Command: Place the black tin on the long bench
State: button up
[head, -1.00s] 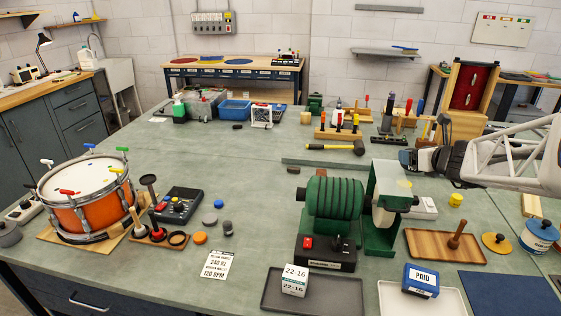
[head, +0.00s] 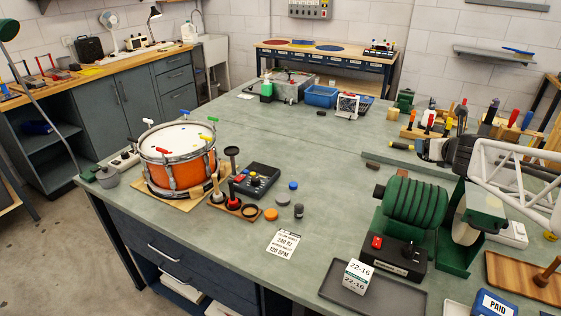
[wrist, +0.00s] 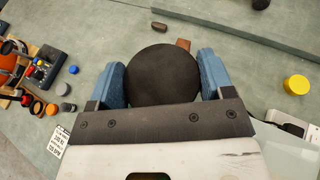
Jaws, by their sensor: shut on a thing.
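The black tin (wrist: 162,75) is a dark round tin, seen from above in the wrist view. My gripper (wrist: 163,72) is shut on it, with a blue finger on each side. In the head view my gripper (head: 428,150) is above the green work table, behind the green ribbed machine; the tin is hard to make out there. A long wooden-topped bench (head: 117,68) with dark cabinets runs along the left wall. A wooden-topped bench (head: 325,54) with blue drawers stands at the back wall. Neither carries a label naming it.
The drum (head: 180,160) stands at the table's left edge. The green machine (head: 413,203) and a grey tray (head: 400,300) are at the front right. A blue bin (head: 321,96) is at the back. The table middle is clear. Open floor lies between table and left bench.

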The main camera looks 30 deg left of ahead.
jog(key=s+a+f+n+y, duration=0.1)
jog(key=s+a, duration=0.2)
jog(key=a, duration=1.1)
jog(key=s+a+f+g, duration=0.1)
jog(key=s+a, duration=0.3)
jog(key=a, duration=1)
jog(key=s+a+f+n+y, duration=0.1)
jog(key=s+a+f, duration=0.1)
jog(key=a, duration=1.2)
jog(key=shift+s+f+n+g+y, duration=0.3)
jog(key=shift+s+f+g, duration=0.1)
jog(key=shift+s, duration=0.4)
jog(key=shift+w, duration=0.25)
jog(key=w+d+f+n+g+y, duration=0.2)
jog(key=w+d+f+n+g, duration=0.1)
jog(key=w, duration=0.4)
jog(key=w+d+f+n+g+y, duration=0.2)
jog(key=w+d+f+n+g, duration=0.2)
jog(key=w+f+n+g, duration=0.2)
jog(key=shift+w+d+f+n+g, duration=0.3)
jog(key=shift+w+n+g, duration=0.3)
jog(key=shift+w+g, duration=0.4)
jog(key=shift+w, duration=0.1)
